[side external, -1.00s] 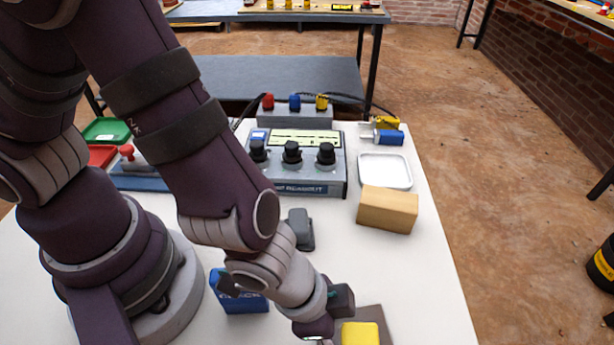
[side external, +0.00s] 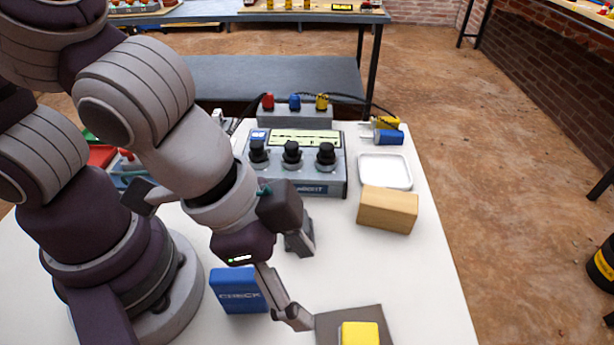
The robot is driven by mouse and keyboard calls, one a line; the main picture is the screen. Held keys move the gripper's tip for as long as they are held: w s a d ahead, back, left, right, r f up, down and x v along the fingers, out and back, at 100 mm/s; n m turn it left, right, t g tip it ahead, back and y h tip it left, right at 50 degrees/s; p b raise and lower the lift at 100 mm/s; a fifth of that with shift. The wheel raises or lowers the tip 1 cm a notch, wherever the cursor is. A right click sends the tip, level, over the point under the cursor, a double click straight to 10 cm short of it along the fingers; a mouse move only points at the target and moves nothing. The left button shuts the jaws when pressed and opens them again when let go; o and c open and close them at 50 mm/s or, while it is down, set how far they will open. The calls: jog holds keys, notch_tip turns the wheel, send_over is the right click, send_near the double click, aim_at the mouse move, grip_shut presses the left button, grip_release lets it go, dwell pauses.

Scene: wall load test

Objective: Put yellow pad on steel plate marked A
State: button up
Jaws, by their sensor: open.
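The yellow pad (side external: 360,334) is at the bottom edge of the side external view, cut off by the frame. It appears to lie on a flat grey-brown plate (side external: 330,325), whose left and back parts show bare. No letter is visible on the plate, so I cannot tell whether it is marked A. My gripper (side external: 291,316) is open and apart from the pad, to its left. One finger shows clearly, pointing down toward the plate's left edge; the other finger is not clearly seen. Nothing shows in its grasp.
A blue box (side external: 239,292) stands left of the finger. A grey object (side external: 301,238) is behind my gripper. A wooden block (side external: 387,210), a white tray (side external: 385,171) and a control box with black knobs (side external: 292,175) stand farther back. The table's right front is clear.

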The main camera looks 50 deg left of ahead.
jog(key=w+a+r+n+t+y, duration=0.1)
jog(key=a+r+n, duration=0.2)
jog(key=a, duration=0.6)
jog(key=w+a+r+n+t+y, duration=0.1)
jog(key=a+r+n, duration=0.3)
jog(key=a, duration=0.5)
jog(key=shift+w+a+n+y, duration=0.35)
jog(key=shift+w+n+y, duration=0.25)
jog(key=shift+w+n, duration=0.2)
